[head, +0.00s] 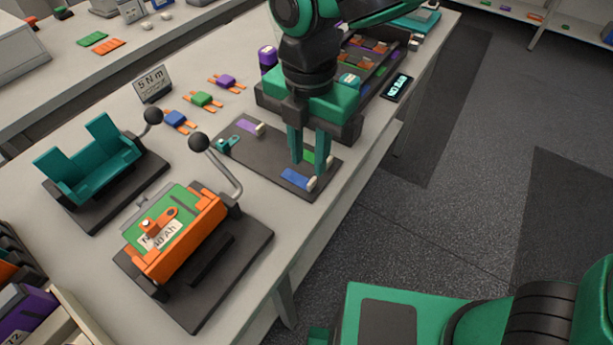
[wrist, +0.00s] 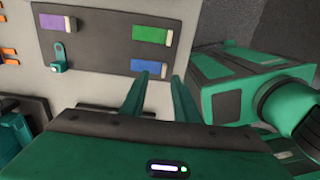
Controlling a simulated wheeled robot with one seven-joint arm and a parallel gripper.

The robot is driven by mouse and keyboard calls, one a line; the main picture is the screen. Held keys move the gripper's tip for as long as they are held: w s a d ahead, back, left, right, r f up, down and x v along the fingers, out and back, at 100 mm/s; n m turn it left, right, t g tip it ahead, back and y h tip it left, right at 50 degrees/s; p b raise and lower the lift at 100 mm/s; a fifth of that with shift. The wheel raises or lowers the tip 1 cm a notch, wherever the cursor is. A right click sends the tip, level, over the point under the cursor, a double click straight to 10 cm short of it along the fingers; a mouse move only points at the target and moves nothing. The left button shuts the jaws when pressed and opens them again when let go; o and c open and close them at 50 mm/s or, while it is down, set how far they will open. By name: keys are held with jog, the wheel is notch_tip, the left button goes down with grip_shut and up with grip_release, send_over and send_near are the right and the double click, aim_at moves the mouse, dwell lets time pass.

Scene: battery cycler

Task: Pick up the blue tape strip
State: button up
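The blue tape strip (head: 295,179) lies on a dark grey board (head: 275,165), near its front edge, with a pale tab (head: 312,183) at its right end. My gripper (head: 309,167) points down over the board with its fingers apart and nothing seen between them. In the wrist view the blue strip (wrist: 148,68) shows just beyond the fingertips (wrist: 160,76), its pale tab near the right finger. I cannot tell how high the tips are above the board. A green strip (wrist: 150,35) and a purple strip (wrist: 54,23) lie on the same board.
A small teal part (head: 228,142) sits on the board's left. A lever clamp with an orange-and-green battery block (head: 180,232) stands in front, and an empty teal cradle (head: 88,170) is to the left. Coloured clips (head: 200,99) lie behind. The bench's right edge is close.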

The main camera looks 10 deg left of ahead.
aim_at(311, 182)
jog(key=f, duration=0.4)
jog(key=shift+s+d+f, duration=0.25)
jog(key=shift+s+d, duration=0.05)
jog(key=shift+s, duration=0.1)
jog(key=shift+f, duration=0.5)
grip_shut()
